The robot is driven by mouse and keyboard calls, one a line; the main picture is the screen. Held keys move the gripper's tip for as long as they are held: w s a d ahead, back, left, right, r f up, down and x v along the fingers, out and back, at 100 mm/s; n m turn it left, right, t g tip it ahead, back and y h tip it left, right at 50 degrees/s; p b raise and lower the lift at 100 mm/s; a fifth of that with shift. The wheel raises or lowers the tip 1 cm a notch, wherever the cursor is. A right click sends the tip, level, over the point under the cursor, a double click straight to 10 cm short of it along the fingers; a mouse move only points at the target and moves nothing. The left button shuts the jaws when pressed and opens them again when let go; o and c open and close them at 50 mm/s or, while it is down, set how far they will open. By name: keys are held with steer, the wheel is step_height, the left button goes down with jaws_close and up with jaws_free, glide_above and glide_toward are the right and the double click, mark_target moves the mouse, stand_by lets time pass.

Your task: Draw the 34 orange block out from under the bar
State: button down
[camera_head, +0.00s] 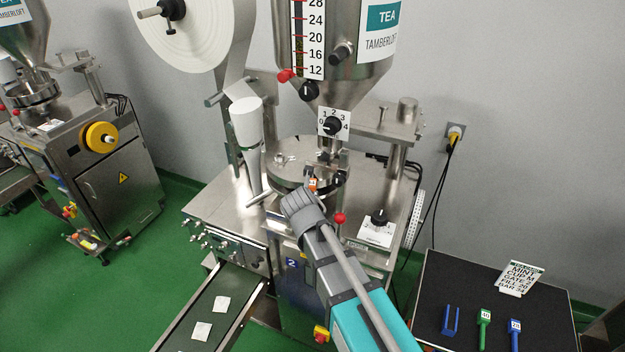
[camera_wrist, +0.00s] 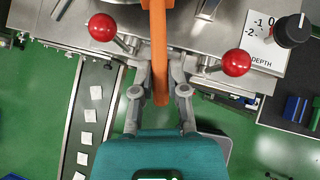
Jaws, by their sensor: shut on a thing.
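The orange block shows in the head view as a small orange piece with a white label (camera_head: 312,184) at the front of the machine's round turntable (camera_head: 283,180). In the wrist view its long orange handle (camera_wrist: 159,45) runs from the top edge down between my fingers. My gripper (camera_head: 305,200) reaches the machine front; in the wrist view my gripper (camera_wrist: 160,90) is shut on the orange handle. The block's far end is outside the wrist view. I cannot make out the bar clearly or tell how much of the block lies under it.
Red ball knobs (camera_wrist: 102,27) (camera_wrist: 236,64) flank the handle. A depth dial (camera_head: 379,218) stands at right. A black table (camera_head: 455,285) holds a blue fork (camera_head: 450,321), a green tool (camera_head: 484,329), a blue tool (camera_head: 514,334) and a sign (camera_head: 522,277). A conveyor (camera_head: 213,312) carries teabags.

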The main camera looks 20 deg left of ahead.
steer(key=shift+s+a+r+p, duration=0.1)
steer(key=shift+s+r+p, duration=0.35)
steer(key=shift+s, duration=0.45)
steer(key=shift+s+a+r+p, duration=0.1)
steer(key=shift+s+r+p, duration=0.3)
steer(key=shift+s, duration=0.45)
steer(key=shift+s+r+p, duration=0.35)
steer(key=shift+s+r, duration=0.15)
steer(key=shift+s, duration=0.4)
steer(key=shift+d+f, duration=0.1)
steer(key=shift+f, duration=0.05)
